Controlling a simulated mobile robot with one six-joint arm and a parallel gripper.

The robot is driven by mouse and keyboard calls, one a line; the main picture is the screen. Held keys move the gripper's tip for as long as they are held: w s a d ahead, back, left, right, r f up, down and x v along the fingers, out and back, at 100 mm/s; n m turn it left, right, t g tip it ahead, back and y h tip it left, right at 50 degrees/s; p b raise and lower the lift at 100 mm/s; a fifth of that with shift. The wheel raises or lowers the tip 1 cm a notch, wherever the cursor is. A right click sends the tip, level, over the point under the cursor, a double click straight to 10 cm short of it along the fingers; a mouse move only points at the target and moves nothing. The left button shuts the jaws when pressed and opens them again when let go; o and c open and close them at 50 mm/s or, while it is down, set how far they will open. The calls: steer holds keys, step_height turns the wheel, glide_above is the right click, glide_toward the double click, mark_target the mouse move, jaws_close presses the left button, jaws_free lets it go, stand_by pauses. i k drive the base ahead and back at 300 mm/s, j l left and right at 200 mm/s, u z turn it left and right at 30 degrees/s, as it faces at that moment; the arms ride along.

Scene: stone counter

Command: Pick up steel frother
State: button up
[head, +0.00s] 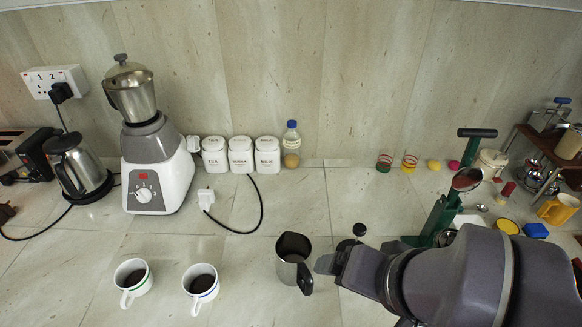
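The steel frother (286,268), an open steel jug with a dark handle, stands upright on the counter near the bottom middle of the head view. Its handle points toward the lower right. My gripper (328,263) reaches in from the right, its tip close to the jug's right side near the handle. I cannot tell whether it touches the jug. The arm hides much of the gripper, so the gap between its fingers is not clear.
Two coffee cups (133,283) (201,288) stand left of the jug. A mixer grinder (155,165), kettle (78,166) and white canisters (240,155) line the back left. A green press (439,219) stands behind my arm. The counter centre behind the jug is clear.

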mark_target(293, 250)
steer(key=u, duration=1.45)
steer(key=k+l+z, duration=0.25)
steer(key=l+z, duration=0.25)
steer(key=i+j+z, duration=0.1)
steer(key=j+z, duration=0.9)
steer(key=j, duration=0.15)
